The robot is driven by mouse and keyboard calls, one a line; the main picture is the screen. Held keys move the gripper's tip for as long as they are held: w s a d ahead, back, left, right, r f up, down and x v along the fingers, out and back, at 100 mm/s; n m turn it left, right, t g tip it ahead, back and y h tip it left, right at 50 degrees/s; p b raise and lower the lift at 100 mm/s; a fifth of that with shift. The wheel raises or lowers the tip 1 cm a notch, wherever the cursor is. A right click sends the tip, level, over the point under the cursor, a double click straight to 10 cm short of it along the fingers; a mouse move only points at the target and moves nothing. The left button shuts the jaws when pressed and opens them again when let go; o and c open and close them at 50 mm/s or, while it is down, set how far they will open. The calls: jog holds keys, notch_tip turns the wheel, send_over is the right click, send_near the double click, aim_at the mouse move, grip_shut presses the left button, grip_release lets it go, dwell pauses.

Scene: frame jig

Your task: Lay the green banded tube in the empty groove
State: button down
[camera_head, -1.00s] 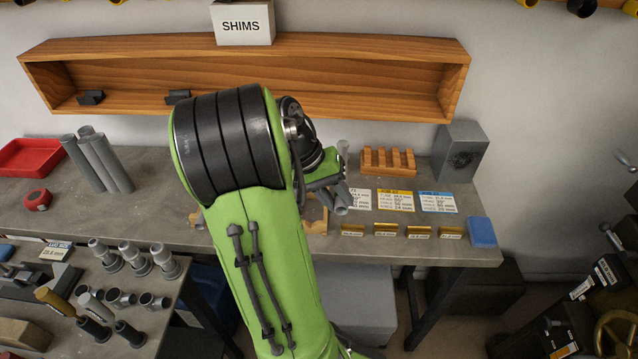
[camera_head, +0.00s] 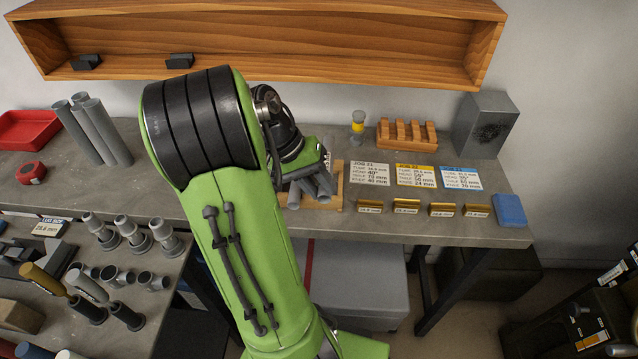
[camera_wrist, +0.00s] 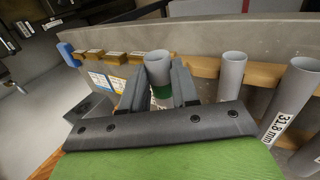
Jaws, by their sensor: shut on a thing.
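My gripper (camera_wrist: 160,88) is shut on a grey tube with a green band, the green banded tube (camera_wrist: 158,70); its open end points away from the wrist. In the head view my gripper (camera_head: 314,178) is over the front of the bench, partly hidden by my arm. A wooden cradle (camera_wrist: 262,76) lies under and beside the tubes. The cradle also shows in the head view (camera_head: 336,194). The empty groove is not clearly visible; I cannot tell whether the held tube touches the cradle.
Job cards (camera_head: 415,176) and several brass blocks (camera_head: 406,208) lie right of the cradle, with a blue block (camera_head: 510,210) at the bench corner. A slotted wooden block (camera_head: 407,134) and a yellow-banded fitting (camera_head: 357,127) stand behind. Grey tubes (camera_head: 92,130) stand at left.

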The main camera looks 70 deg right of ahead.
jog(key=shift+f+b, duration=2)
jog(key=shift+f, duration=0.85)
jog(key=c, duration=0.8)
grip_release()
jog(key=shift+r, duration=0.1)
notch_tip(320, 180, up, 9)
jog(key=p, duration=0.9)
jog(key=shift+r, duration=0.1)
jog(key=shift+w, duration=0.1)
